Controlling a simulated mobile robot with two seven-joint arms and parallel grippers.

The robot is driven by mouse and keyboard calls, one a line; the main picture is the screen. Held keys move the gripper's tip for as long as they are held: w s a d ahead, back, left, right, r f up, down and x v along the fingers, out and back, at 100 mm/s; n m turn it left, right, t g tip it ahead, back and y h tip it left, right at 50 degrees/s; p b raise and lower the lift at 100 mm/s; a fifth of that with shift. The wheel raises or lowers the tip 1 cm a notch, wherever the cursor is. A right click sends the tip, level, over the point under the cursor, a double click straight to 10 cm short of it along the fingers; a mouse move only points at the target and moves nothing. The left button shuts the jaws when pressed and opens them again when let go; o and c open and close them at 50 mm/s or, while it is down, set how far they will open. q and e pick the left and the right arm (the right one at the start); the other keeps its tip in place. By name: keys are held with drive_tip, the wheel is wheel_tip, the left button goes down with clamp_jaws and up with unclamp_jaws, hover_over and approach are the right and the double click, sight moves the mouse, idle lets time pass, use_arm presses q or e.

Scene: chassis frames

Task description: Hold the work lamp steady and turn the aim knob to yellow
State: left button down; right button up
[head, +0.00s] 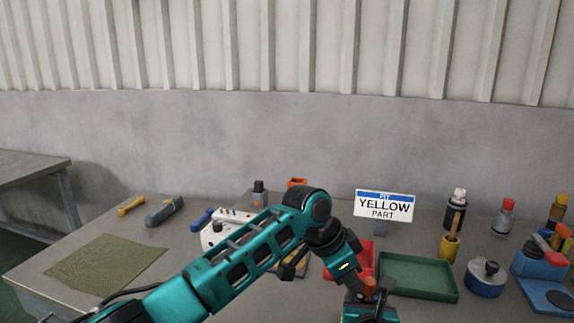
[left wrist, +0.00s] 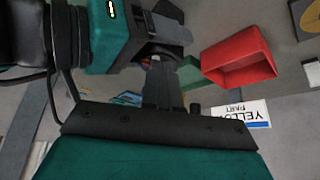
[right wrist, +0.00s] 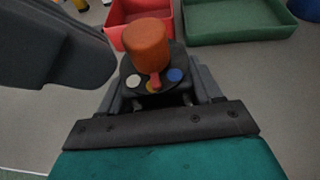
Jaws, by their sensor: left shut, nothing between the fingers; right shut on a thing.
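In the right wrist view, the work lamp shows as a dark round plate (right wrist: 179,58) bearing an orange cylindrical knob (right wrist: 147,44). A red pointer (right wrist: 154,79) on the knob reaches toward a yellow dot (right wrist: 152,89), between a white dot (right wrist: 133,81) and a blue dot (right wrist: 175,75). My right gripper (right wrist: 160,98) is shut on the lamp's body below the plate. The knob also shows small in the head view (head: 369,286). My left gripper (head: 355,287) is shut and empty beside the knob; its fingers (left wrist: 162,88) show in the left wrist view.
A red tray (head: 361,262) and a green tray (head: 420,278) lie behind the lamp. A sign (head: 385,206) reads "FIT YELLOW PART". Bottles and a blue round container (head: 486,280) stand to the right. A green mat (head: 105,266) lies at the left, with hand tools behind it.

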use_arm(q)
drive_tip(key=shift+d, duration=0.4)
drive_tip(key=shift+w, duration=0.15)
use_arm(e)
drive_tip(key=shift+s+a, duration=0.1)
drive_tip(key=shift+a, duration=0.15)
use_arm(q)
drive_tip(key=shift+a, duration=0.15)
drive_tip(key=shift+a+r, duration=0.15)
drive_tip(key=shift+a, duration=0.05)
use_arm(e)
drive_tip(key=shift+d, duration=0.25)
use_arm(q)
wheel_tip(320, 180, up, 6)
drive_tip(key=shift+a+f, duration=0.1)
idle(0.4)
use_arm(e)
drive_tip(key=o, duration=1.4)
drive_tip(key=shift+c, duration=0.2)
